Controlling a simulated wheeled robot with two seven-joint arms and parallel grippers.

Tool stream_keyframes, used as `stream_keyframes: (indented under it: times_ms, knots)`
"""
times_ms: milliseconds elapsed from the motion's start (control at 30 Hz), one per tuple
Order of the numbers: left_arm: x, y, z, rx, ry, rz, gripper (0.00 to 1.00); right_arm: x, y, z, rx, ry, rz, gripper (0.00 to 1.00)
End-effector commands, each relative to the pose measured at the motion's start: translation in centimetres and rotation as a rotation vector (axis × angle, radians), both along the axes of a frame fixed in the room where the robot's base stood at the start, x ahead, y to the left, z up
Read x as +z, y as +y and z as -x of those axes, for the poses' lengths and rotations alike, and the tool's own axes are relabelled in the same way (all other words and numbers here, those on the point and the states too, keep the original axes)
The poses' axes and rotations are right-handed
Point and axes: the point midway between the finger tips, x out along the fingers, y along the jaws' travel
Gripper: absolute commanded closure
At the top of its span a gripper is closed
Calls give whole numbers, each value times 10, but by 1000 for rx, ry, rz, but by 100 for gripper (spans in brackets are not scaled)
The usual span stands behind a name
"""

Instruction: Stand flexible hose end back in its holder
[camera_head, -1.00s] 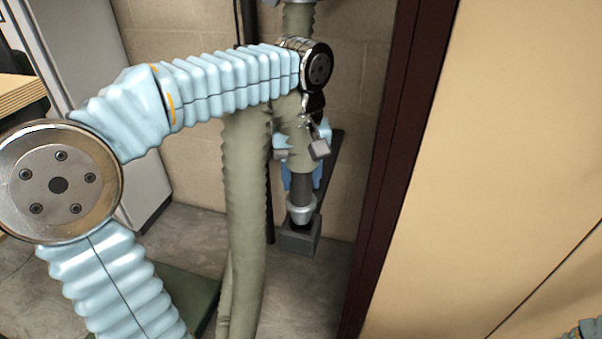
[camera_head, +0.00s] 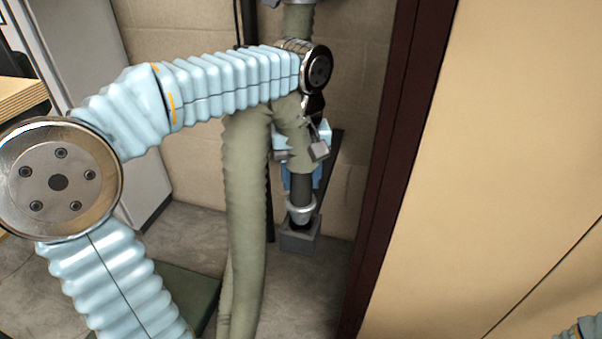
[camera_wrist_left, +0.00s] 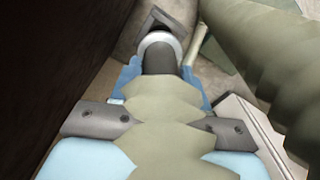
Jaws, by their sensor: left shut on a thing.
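The olive-green flexible hose (camera_head: 243,230) rises from the floor, bends over behind my left forearm and comes down to its end. The hose end has a dark grey tube (camera_head: 301,187) and a light grey collar (camera_head: 301,214), pointing down and nearly upright. My left gripper (camera_head: 300,152) is shut on the hose just above the dark tube; its dark fingers are on both sides of the hose in the left wrist view (camera_wrist_left: 160,125). A grey box-like block (camera_head: 300,240) is below the collar. Blue parts (camera_wrist_left: 128,78) flank the tube. I cannot tell whether the collar touches the block.
A dark brown post (camera_head: 392,170) and a beige panel (camera_head: 500,150) stand close on the right. A block wall (camera_head: 180,60) is behind. A grey cabinet (camera_head: 85,75) stands at the left. A green flat piece (camera_head: 185,290) lies on the floor.

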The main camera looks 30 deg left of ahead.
Motion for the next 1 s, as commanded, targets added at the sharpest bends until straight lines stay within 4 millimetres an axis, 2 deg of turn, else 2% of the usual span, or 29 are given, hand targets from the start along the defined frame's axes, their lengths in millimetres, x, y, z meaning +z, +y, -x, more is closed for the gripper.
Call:
stream_keyframes:
  times_ms: [167,700,1000]
  knots:
    - [-2,0,0,0,0,0,83,-2,0,0,0,0,0,57]
    - [-26,0,0,0,0,0,83,-19,0,0,0,0,0,57]
    - [-27,0,0,0,0,0,83,-19,0,0,0,0,0,57]
